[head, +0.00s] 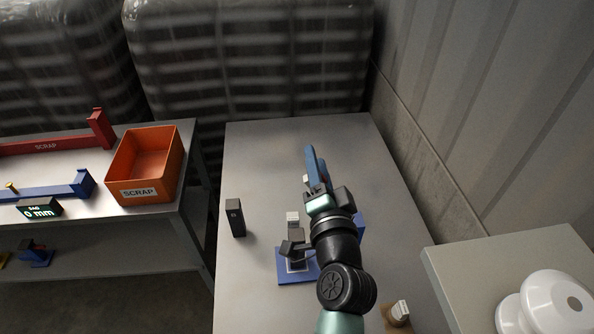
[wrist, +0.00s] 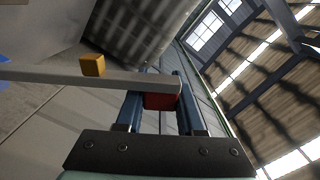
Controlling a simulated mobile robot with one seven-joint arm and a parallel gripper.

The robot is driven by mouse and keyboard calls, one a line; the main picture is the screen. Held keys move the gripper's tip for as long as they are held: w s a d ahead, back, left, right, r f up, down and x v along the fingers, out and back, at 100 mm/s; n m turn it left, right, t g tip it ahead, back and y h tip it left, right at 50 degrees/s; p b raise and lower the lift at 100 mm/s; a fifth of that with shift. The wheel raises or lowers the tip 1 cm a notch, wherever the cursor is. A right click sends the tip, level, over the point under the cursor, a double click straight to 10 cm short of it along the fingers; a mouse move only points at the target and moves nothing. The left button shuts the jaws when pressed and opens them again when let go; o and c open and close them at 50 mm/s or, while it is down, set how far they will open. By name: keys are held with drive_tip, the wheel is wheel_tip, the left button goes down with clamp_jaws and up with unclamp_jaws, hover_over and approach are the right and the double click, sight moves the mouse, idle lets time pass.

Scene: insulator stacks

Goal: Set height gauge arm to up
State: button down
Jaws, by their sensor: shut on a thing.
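In the wrist view a long grey bar (wrist: 70,77), which looks like the height gauge arm, runs in from the left. Its red end (wrist: 160,101) sits between the two blue fingers of my gripper (wrist: 162,90), which is shut on it. In the head view my gripper (head: 317,170) is above the middle table, its blue fingers pointing to the back. A blue base (head: 298,277) on that table lies below my wrist, partly hidden by my arm. The gauge arm is hidden or cannot be made out in the head view, so I cannot tell its angle there.
A black block (head: 235,217) stands left of the blue base. An orange SCRAP bin (head: 145,165) and a 0 mm display (head: 39,209) are on the left bench. White insulator discs (head: 550,305) sit at the lower right. The middle table's back (head: 270,145) is clear.

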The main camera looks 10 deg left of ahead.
drive_tip(key=shift+w+d+r+m, duration=0.2)
drive_tip(key=shift+d+m, duration=0.35)
drive_tip(key=shift+d, duration=0.2)
drive_tip(key=shift+w+d+r+m, duration=0.25)
drive_tip(key=shift+d+m, duration=0.35)
drive_tip(key=shift+d, duration=0.2)
drive_tip(key=shift+w+d+r+m, duration=0.2)
drive_tip(key=shift+d+m, duration=0.35)
drive_tip(key=shift+d, duration=0.2)
drive_tip(key=c, duration=0.5)
unclamp_jaws()
drive_tip(key=shift+s, duration=0.1)
drive_tip(key=shift+b+v, duration=1.25)
drive_tip(key=shift+v, duration=5.15)
drive_tip(key=shift+r, duration=0.1)
